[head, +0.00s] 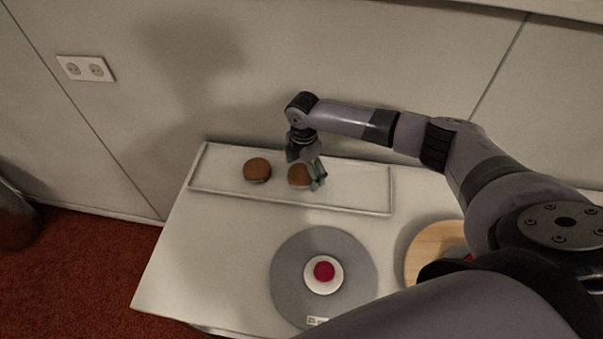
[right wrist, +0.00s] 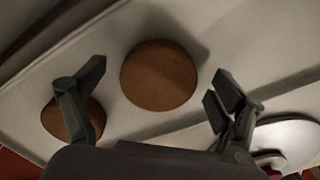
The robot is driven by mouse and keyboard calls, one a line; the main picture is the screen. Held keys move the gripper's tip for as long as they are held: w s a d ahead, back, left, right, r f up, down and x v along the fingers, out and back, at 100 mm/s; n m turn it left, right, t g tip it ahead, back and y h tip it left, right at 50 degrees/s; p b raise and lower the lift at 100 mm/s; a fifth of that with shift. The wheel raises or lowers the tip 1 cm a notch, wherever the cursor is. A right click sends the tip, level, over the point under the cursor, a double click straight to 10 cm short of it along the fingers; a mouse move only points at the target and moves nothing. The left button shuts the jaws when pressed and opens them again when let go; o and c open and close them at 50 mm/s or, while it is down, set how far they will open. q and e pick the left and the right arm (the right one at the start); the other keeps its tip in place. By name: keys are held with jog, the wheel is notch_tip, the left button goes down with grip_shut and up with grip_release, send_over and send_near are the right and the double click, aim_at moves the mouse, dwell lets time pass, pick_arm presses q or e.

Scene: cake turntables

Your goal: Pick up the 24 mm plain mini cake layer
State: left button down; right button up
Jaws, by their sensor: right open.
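Two round brown cake layers lie apart on a long pale tray (head: 225,185). The left layer (head: 257,170) is uncovered in the head view. The right layer (head: 298,177) is partly hidden by my right gripper (head: 306,169), which is over it with its fingers open. In the right wrist view, one layer (right wrist: 159,75) shows whole in the gap between the open fingers (right wrist: 158,88). The other layer (right wrist: 55,121) is partly behind the left finger. Nothing is held. I cannot tell their thickness from here. My left gripper is not in view.
A grey turntable (head: 290,285) in front of the tray bears a white disc (head: 312,283) with a red round piece (head: 324,271). A wooden turntable (head: 430,243) at right is partly hidden by my arm. The wall is close behind the tray.

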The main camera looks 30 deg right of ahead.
jog(key=shift+c, duration=0.6)
jog(key=c, duration=1)
jog(key=shift+a+r, duration=0.1)
jog(key=shift+r, duration=0.05)
